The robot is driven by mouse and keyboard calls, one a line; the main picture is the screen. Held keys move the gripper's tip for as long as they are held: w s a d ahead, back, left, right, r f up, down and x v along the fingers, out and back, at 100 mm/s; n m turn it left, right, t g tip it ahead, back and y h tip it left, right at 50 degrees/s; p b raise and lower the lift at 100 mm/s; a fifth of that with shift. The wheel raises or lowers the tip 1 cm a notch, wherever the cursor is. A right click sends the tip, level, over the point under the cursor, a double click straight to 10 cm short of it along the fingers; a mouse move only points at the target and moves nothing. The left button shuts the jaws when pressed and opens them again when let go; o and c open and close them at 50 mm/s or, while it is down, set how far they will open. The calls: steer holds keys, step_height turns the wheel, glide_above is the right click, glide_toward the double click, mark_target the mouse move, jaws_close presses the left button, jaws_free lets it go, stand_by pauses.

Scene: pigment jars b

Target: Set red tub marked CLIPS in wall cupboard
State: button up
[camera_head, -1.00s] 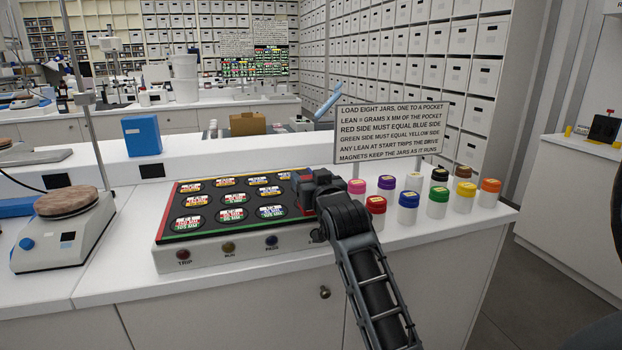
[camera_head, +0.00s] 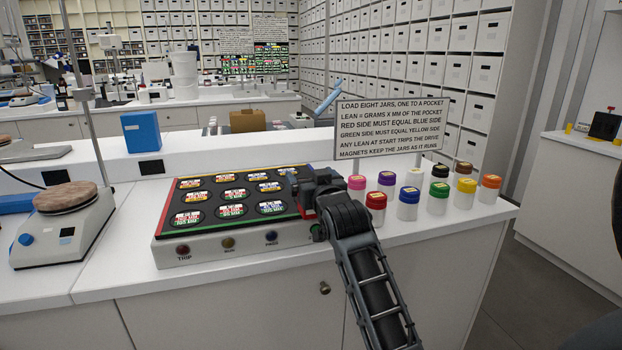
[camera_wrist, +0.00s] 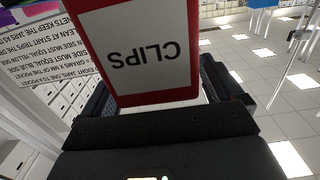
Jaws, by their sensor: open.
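The red tub marked CLIPS (camera_wrist: 150,55) fills the upper middle of the wrist view, its white label upside down. My gripper (camera_wrist: 155,92) is open, with one dark finger on each side of the tub; I cannot tell whether either touches it. I cannot identify a wall cupboard in either view.
The pocket panel (camera_head: 176,212) lies on the white counter. Several colour-lidded jars, including a red-lidded one (camera_head: 375,201), stand just right of my gripper, below a sign (camera_head: 390,128). A hotplate (camera_head: 62,240) stands at left. Bare counter shows in front of the jars.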

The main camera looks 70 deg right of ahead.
steer(key=shift+r, duration=0.3)
steer(key=b+v, duration=0.1)
steer(key=v, duration=1.1)
steer(key=shift+r, duration=0.3)
steer(key=s+a+f+n+t+y, duration=0.1)
steer(key=a+f+n+t+y, duration=0.15)
steer(key=a+f, duration=0.55)
steer(key=s+a+f+n+t+y, duration=0.1)
steer(key=s+a+f+n+y, duration=0.2)
steer(key=a, duration=0.9)
steer(key=s+a+f+n+y, duration=0.3)
steer(key=s+a+y, duration=0.5)
steer(key=s+a, duration=0.5)
steer(key=s+n, duration=0.1)
steer(key=s, duration=0.1)
steer(key=shift+s+a, duration=0.4)
steer(key=shift+s+a+r, duration=0.1)
steer(key=shift+s+r, duration=0.05)
steer(key=shift+s, duration=0.25)
